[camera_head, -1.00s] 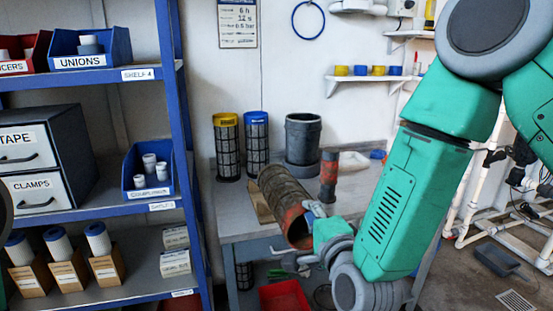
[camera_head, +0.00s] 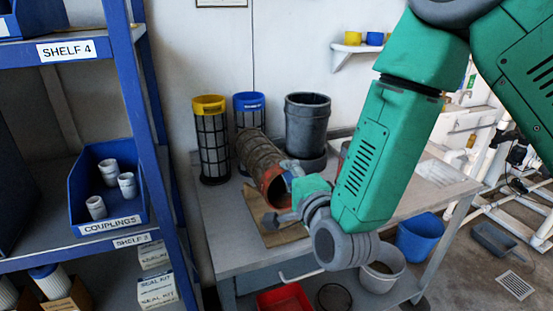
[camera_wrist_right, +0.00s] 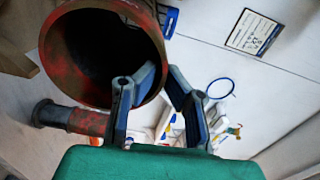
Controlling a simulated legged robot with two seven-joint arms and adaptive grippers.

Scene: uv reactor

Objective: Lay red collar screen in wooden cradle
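The red collar screen (camera_head: 255,152) is a dark mesh cylinder with a worn red collar (camera_head: 273,187) at its near end. It lies tilted over the table, its open mouth toward me. The wooden cradle (camera_head: 286,234) is below the collar, partly hidden; I cannot tell whether they touch. My right gripper (camera_head: 291,180) is at the collar's right edge. In the right wrist view, its fingers (camera_wrist_right: 164,82) straddle the rim of the collar (camera_wrist_right: 60,50), one inside the mouth and one outside, closed on the wall. My left gripper is out of view.
A yellow-topped screen (camera_head: 211,140), a blue-topped screen (camera_head: 249,106) and a grey pot (camera_head: 307,125) stand behind on the table (camera_head: 222,235). Blue shelving (camera_head: 140,120) stands close on the left. A blue bucket (camera_head: 421,238) and red bin (camera_head: 283,300) are lower down.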

